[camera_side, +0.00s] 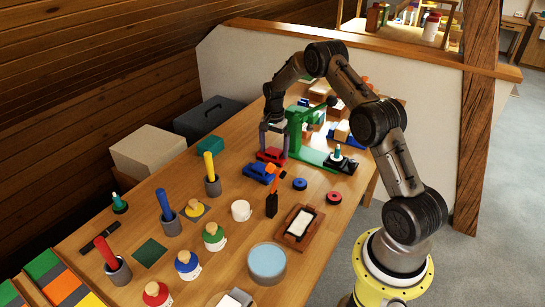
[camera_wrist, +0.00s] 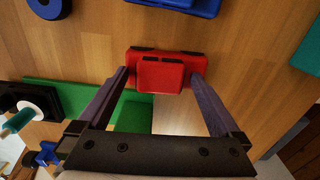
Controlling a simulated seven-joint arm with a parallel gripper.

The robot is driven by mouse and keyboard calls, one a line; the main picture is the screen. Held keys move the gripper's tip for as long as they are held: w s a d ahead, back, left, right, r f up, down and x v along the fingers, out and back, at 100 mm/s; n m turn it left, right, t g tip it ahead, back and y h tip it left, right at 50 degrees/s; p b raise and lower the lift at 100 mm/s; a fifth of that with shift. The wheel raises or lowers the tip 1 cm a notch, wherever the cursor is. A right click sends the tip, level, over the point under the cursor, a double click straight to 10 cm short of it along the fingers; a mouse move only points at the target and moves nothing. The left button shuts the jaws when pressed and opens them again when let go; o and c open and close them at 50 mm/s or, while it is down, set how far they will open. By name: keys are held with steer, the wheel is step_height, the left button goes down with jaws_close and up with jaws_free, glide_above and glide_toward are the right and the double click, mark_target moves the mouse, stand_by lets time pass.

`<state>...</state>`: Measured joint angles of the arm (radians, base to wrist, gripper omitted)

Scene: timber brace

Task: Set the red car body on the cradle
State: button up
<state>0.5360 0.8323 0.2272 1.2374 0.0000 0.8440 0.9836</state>
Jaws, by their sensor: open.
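The red car body (camera_side: 271,155) lies on the wooden table beside a blue car (camera_side: 258,172), near the foot of a green stand. My gripper (camera_side: 274,152) points down over the red car. In the wrist view the red car (camera_wrist: 165,68) lies between the two fingertips of my open gripper (camera_wrist: 161,76), one finger at each end. I cannot tell whether the fingers touch it. I cannot tell for sure which thing is the cradle; a brown wooden tray-like holder with a pale block (camera_side: 300,227) stands nearer the front.
The green stand (camera_side: 297,128) rises close behind my gripper. A black fixture with a teal peg (camera_side: 340,160) sits to its right. Cups and knobbed jars fill the left.

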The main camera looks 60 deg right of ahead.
steer(key=c, duration=1.4)
steer(key=shift+r, duration=0.1)
